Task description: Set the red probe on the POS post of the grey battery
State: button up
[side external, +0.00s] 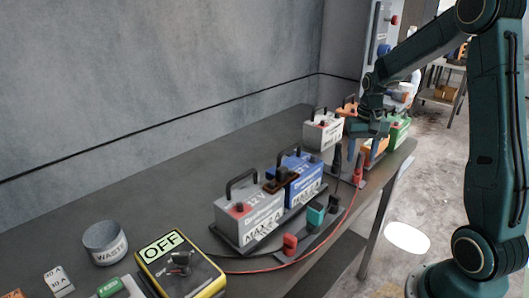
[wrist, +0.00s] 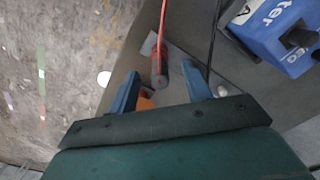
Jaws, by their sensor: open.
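The red probe (side external: 359,168) stands near the table's right edge, its red cable running along the front. In the wrist view the red probe (wrist: 160,66) appears between the two blue fingers of my gripper (wrist: 160,72). In the side view my gripper (side external: 366,146) is just above the probe, open, with nothing visibly held; contact cannot be told. A grey battery (side external: 262,215) with a black handle and red cap stands in the front tray beside a blue battery (side external: 308,183). Another grey battery (side external: 319,134) stands farther back. Post labels are not legible.
A black probe (side external: 337,160) stands left of the red one. Orange (side external: 375,148) and green (side external: 398,132) batteries are close by my gripper. A yellow meter (side external: 180,266) showing OFF and a WASTE cup (side external: 104,244) are at the front left. The table's rear left is clear.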

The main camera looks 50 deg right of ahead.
aim_at(359, 167)
jog(key=shift+f, duration=2.25)
jog(key=c, duration=1.1)
